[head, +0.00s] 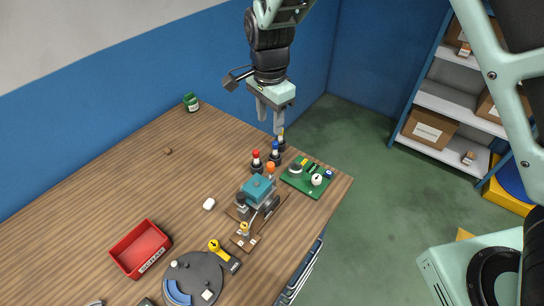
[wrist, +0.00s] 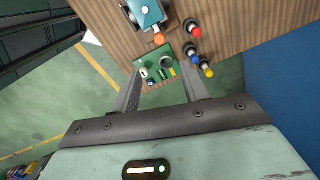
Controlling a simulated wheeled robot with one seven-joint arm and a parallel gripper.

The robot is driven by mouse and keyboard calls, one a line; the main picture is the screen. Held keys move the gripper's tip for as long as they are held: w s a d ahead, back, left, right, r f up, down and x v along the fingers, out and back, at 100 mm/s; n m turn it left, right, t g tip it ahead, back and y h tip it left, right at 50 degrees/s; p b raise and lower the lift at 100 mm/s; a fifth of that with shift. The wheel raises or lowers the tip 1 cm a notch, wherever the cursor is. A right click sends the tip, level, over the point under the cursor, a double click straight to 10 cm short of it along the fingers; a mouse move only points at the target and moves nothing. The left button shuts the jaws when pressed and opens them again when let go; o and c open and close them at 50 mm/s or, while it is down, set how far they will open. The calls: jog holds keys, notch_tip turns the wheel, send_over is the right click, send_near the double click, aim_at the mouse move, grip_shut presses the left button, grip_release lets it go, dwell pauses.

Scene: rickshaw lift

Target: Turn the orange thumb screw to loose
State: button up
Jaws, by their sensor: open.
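The orange thumb screw (head: 270,167) shows as a small orange knob at the back of the teal device (head: 257,189) on the wooden table. In the wrist view the orange screw (wrist: 158,38) sits at the edge of the teal device (wrist: 146,14), near the top of the picture. My gripper (head: 270,122) is open and empty, pointing down, above the table's far right part. In the wrist view its two fingers (wrist: 162,88) stand apart with the screw beyond their tips. The screw's turn position cannot be told.
Bottles with red (head: 256,154), blue (head: 275,146) and yellow (head: 281,133) caps stand close to the screw. A green board (head: 293,182) with small parts lies to the right. A red tray (head: 141,249) and grey round plate (head: 196,268) lie nearer.

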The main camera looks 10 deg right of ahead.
aim_at(270, 164)
notch_tip(270, 164, down, 16)
jog(key=p, duration=0.4)
jog(key=shift+r+p, duration=0.2)
jog(key=shift+p, duration=0.15)
jog(key=shift+c, duration=0.4)
grip_shut()
